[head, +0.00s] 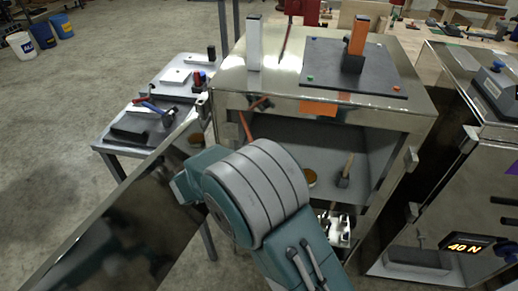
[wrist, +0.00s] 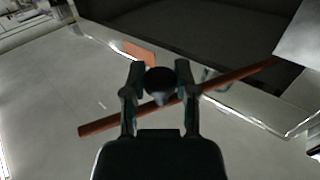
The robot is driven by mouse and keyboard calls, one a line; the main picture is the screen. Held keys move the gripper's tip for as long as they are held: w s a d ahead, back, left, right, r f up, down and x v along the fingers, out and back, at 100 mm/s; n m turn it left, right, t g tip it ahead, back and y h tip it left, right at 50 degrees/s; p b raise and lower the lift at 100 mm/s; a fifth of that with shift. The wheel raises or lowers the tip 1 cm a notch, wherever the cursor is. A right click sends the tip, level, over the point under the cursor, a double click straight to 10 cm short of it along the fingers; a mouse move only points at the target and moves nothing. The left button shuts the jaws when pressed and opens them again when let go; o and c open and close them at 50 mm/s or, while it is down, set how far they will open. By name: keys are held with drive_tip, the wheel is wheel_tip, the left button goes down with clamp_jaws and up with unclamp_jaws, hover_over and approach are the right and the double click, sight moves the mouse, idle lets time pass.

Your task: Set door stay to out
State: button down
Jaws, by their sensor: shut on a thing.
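The door stay appears as a thin orange-red rod (wrist: 240,76) running slantwise across the wrist view. My gripper (wrist: 160,92) has a finger on either side of a dark round part and is shut on the rod. In the head view, part of the red rod (head: 246,126) shows below the front top edge of an open metal cabinet (head: 330,96). The cabinet door (head: 110,215) stands swung open to the left. My arm hides most of my gripper and the lower rod in the head view.
A hammer-like tool (head: 345,172) stands inside the cabinet. A side table (head: 112,150) with tools is behind the door. A second metal cabinet (head: 440,215) with a "40 N" display stands at right. Open floor lies to the left.

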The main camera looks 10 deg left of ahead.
drive_tip(key=shift+a, duration=0.3)
drive_tip(key=shift+r, duration=0.1)
drive_tip(key=shift+c, duration=1.9)
unclamp_jaws()
